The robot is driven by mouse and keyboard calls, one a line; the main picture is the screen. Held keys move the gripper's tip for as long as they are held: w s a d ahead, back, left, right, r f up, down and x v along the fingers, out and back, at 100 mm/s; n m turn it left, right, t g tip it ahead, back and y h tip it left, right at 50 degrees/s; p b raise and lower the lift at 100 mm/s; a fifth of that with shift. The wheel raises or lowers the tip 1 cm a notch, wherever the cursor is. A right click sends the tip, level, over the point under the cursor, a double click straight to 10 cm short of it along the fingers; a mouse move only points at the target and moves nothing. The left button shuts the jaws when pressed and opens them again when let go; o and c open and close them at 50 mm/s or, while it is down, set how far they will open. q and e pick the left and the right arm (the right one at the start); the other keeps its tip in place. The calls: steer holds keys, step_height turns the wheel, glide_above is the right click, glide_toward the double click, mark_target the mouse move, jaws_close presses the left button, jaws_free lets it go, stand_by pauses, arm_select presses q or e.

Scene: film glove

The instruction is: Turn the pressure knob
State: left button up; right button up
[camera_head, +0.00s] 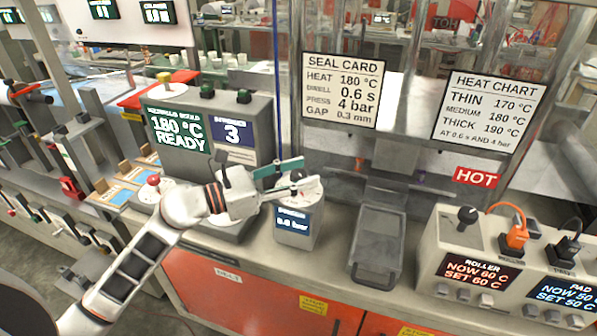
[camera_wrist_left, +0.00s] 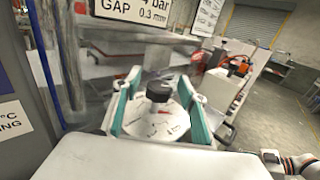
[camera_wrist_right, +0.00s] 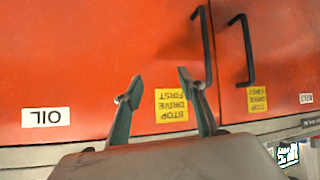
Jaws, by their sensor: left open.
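The pressure knob (camera_wrist_left: 158,92) is a black knob on a white round dial plate (camera_wrist_left: 150,122), seen in the left wrist view. The dial tops a grey box with a small blue bar display (camera_head: 292,221); its digits are too small to read surely. My left gripper (camera_head: 299,175) is open over this box, and its teal fingers hide most of the knob in the head view. In the left wrist view the fingers stand on both sides of the knob, with gaps showing. My right gripper (camera_wrist_right: 159,80) is open and empty, facing orange cabinet doors (camera_wrist_right: 100,60).
A seal card (camera_head: 341,90) lists press 4 bar. A grey control unit (camera_head: 205,135) reads 180 °C READY, left of the dial box. A metal tray (camera_head: 378,240) lies to its right, then a roller and pad control box (camera_head: 437,235) with cables.

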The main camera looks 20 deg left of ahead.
arm_select(q)
steer(key=c, duration=1.1)
